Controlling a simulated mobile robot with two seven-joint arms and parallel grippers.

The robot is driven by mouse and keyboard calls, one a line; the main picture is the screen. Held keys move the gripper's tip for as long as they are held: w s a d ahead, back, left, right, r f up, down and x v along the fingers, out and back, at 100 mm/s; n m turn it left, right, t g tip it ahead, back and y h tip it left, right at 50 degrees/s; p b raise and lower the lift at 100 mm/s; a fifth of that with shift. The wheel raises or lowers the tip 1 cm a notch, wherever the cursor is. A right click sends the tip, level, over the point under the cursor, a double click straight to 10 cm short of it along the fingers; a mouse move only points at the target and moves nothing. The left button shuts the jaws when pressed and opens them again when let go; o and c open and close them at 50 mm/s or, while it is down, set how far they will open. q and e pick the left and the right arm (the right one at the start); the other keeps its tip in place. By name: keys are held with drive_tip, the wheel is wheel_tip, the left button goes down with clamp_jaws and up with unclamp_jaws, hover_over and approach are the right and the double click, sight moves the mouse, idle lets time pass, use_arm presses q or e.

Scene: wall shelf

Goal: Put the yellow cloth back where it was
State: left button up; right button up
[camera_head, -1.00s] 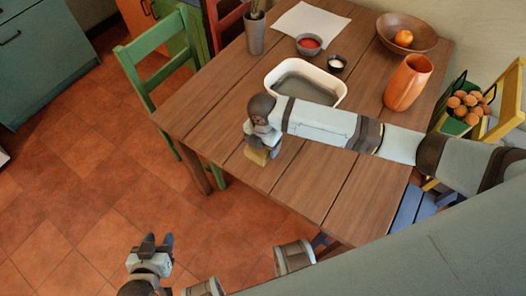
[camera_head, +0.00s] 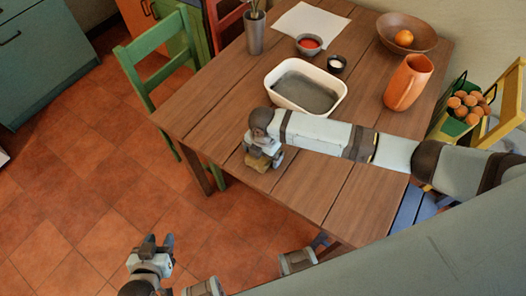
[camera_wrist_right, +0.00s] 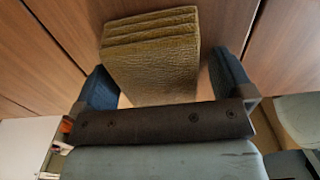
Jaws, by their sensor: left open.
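The yellow cloth (camera_head: 256,163) is a folded, ochre stack low at the table's near-left edge. In the right wrist view the cloth (camera_wrist_right: 150,62) lies between the two blue fingers of my right gripper (camera_wrist_right: 160,82). It is close against the left finger, and a narrow gap seems to show on the right. I cannot tell whether the fingers grip it. In the head view my right gripper (camera_head: 262,152) is directly over the cloth and partly hides it. My left gripper (camera_head: 157,243) is open and empty over the floor, away from the table.
A green chair (camera_head: 150,45) stands left. The near table middle is bare beneath my right arm.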

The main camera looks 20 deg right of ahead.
wheel_tip(320, 180, up, 12)
drive_tip(key=s+a+f+m+t+y, duration=0.1)
drive_tip(key=s+a+f+m+y, duration=0.1)
drive_tip(key=m, duration=0.1)
drive_tip(key=s+a+f+m+t+y, duration=0.2)
drive_tip(key=m, duration=0.2)
drive_tip(key=s+a+f+m+t+y, duration=0.1)
drive_tip(key=s+a+f+m, duration=0.1)
drive_tip(key=m, duration=0.1)
drive_tip(key=shift+s+a+f+m+t+y+p, duration=0.15)
drive_tip(key=shift+a+f+m+t+y+p, duration=0.15)
drive_tip(key=shift+y+p, duration=0.1)
drive_tip(key=s+d+m+t, duration=0.1)
drive_tip(key=m, duration=0.1)
drive_tip(key=s+d+f+m+t, duration=0.1)
drive_tip(key=m, duration=0.1)
drive_tip(key=s+d+f+m+t, duration=0.1)
drive_tip(key=s+m, duration=0.1)
drive_tip(key=shift+d+f, duration=0.1)
drive_tip(key=shift+d, duration=0.3)
drive_tip(key=s+d+m+t, duration=0.1)
drive_tip(key=s+d+m, duration=0.1)
drive_tip(key=s+d+f+m+t+h, duration=0.1)
drive_tip(key=s+d+m, duration=0.1)
drive_tip(key=d, duration=0.1)
drive_tip(key=s+d+m+t+h, duration=0.1)
drive_tip(key=s+d+m, duration=0.1)
drive_tip(key=s, duration=0.1)
drive_tip(key=shift+d+f, duration=0.3)
drive_tip(key=shift+d, duration=0.05)
